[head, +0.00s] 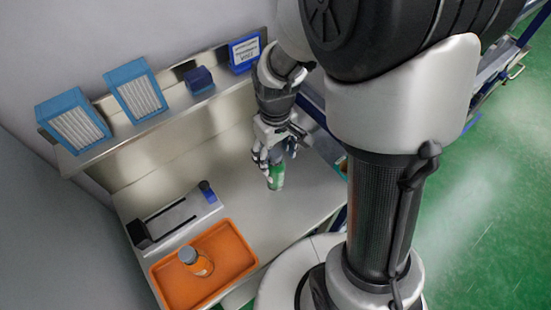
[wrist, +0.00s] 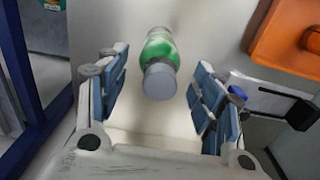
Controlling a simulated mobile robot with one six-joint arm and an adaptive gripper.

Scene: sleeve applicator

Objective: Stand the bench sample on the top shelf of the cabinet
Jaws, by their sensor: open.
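A bottle with a green band and a grey cap, seemingly the bench sample, stands on the pale bench (head: 235,190). In the head view the bottle (head: 276,180) is just below my gripper (head: 272,158). In the wrist view the bottle (wrist: 160,50) lies between and a little beyond the fingertips of my gripper (wrist: 158,85). The fingers are spread wide, with a gap on either side of the bottle. No cabinet is clearly recognizable; a wall shelf (head: 130,128) runs above the back of the bench.
An orange tray (head: 245,262) holds an orange bottle with a grey cap (head: 196,262). A grey device with a dark slot (head: 175,218) sits behind the tray. Blue-framed boxes (head: 137,90), a dark blue block (head: 198,79) and a blue-bordered sign (head: 246,52) stand on the shelf.

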